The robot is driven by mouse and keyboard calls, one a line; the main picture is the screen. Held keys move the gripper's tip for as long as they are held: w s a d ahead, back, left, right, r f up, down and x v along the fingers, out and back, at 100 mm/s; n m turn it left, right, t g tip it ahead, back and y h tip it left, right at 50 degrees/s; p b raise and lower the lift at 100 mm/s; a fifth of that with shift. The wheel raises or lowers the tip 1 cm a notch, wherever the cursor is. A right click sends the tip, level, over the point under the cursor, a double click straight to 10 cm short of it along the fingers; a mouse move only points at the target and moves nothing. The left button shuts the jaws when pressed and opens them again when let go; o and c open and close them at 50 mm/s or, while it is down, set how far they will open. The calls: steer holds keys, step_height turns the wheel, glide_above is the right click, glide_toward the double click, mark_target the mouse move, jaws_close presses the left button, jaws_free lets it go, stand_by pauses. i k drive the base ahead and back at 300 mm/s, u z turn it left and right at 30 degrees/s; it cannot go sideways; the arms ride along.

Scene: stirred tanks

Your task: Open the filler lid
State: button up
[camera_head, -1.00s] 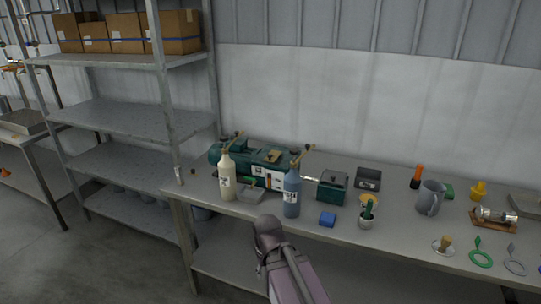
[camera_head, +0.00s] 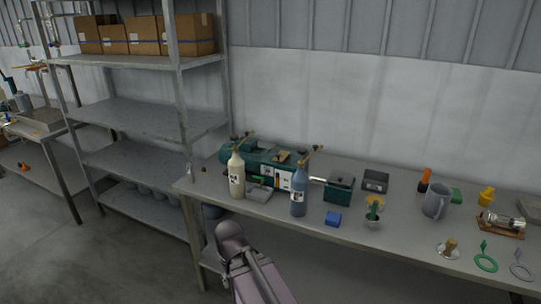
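A dark green machine (camera_head: 228,156) with a pale front panel stands at the back left of the workbench (camera_head: 400,228). A filler lid cannot be made out for sure at this size. A cream bottle (camera_head: 237,180) and a blue bottle (camera_head: 299,194) stand upright in front of the machine and hide parts of it. A dark green box (camera_head: 339,189) with a knob on top sits to its right. My arm shows at the bottom of the picture, in front of the bench edge. My gripper is not in view.
A blue block (camera_head: 333,219), a small potted cactus (camera_head: 373,217), a grey mug (camera_head: 436,200) and several small things lie on the bench to the right. Metal shelving (camera_head: 150,118) with cardboard boxes (camera_head: 196,35) stands left. The bench's front strip is mostly clear.

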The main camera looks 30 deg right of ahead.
mark_target(282, 156)
steer(key=u, duration=0.2)
steer(key=k, duration=1.05)
steer(key=z, duration=0.65)
steer(key=i, duration=1)
steer(key=z, duration=0.05)
